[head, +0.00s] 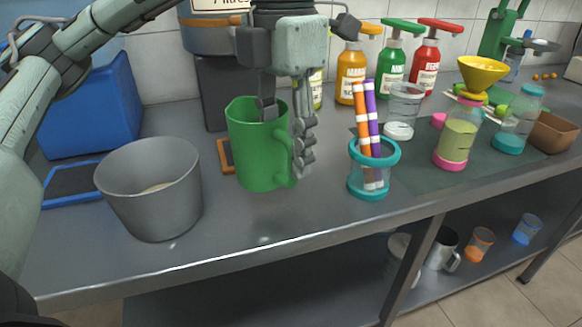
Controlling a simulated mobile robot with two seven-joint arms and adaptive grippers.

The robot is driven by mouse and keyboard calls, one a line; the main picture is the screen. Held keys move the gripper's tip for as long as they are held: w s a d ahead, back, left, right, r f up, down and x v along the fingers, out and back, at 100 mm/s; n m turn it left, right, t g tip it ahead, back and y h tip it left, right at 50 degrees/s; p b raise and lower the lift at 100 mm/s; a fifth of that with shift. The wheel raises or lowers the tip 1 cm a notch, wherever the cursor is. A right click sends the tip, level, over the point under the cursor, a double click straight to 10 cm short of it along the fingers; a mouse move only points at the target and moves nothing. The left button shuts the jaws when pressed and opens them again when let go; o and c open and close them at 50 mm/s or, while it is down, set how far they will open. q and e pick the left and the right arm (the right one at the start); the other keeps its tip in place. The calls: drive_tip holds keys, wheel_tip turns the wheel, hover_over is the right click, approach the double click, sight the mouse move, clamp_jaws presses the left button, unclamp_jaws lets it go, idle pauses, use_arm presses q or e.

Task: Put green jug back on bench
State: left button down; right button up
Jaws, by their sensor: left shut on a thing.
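The green jug (255,155) stands upright at the middle left of the metal bench (240,237), its handle toward the right. My left gripper (285,130) comes down from above and is shut on the jug, one finger inside the rim and the other outside on the right, by the handle. The jug's base looks at or very near the bench top; I cannot tell whether it touches. My right gripper is not in view.
A grey bucket (150,190) stands left of the jug. A teal-rimmed cup with straws (370,180) stands to its right. Syrup bottles (391,68), jars and a yellow funnel (482,74) stand farther right. Bare bench lies in front of the jug.

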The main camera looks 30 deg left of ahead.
use_arm(q)
drive_tip(key=w+f, duration=0.2)
drive_tip(key=f, duration=0.1)
drive_tip(key=w+a+f, duration=0.1)
drive_tip(key=f, duration=0.1)
drive_tip(key=shift+f, duration=0.1)
drive_tip(key=shift+d+f, duration=0.1)
drive_tip(key=shift+f, duration=0.2)
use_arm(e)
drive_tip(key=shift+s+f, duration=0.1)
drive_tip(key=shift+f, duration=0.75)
use_arm(q)
drive_tip(key=shift+f, duration=0.15)
